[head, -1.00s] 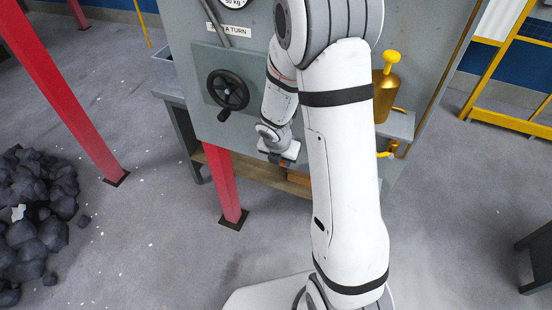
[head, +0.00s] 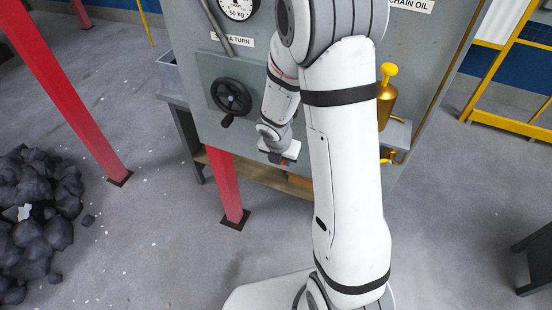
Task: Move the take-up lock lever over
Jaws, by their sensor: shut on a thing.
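My gripper (head: 281,154) is at the lower front of the grey machine panel (head: 258,70), right of and below the black handwheel (head: 231,97).
A dial gauge (head: 238,8) and a slanting grey bar (head: 216,27) are above the handwheel. A brass oiler (head: 386,100) stands right of my arm. Red posts (head: 228,188) stand below and at left (head: 70,90). A coal heap (head: 38,215) lies at left. Floor in front is clear.

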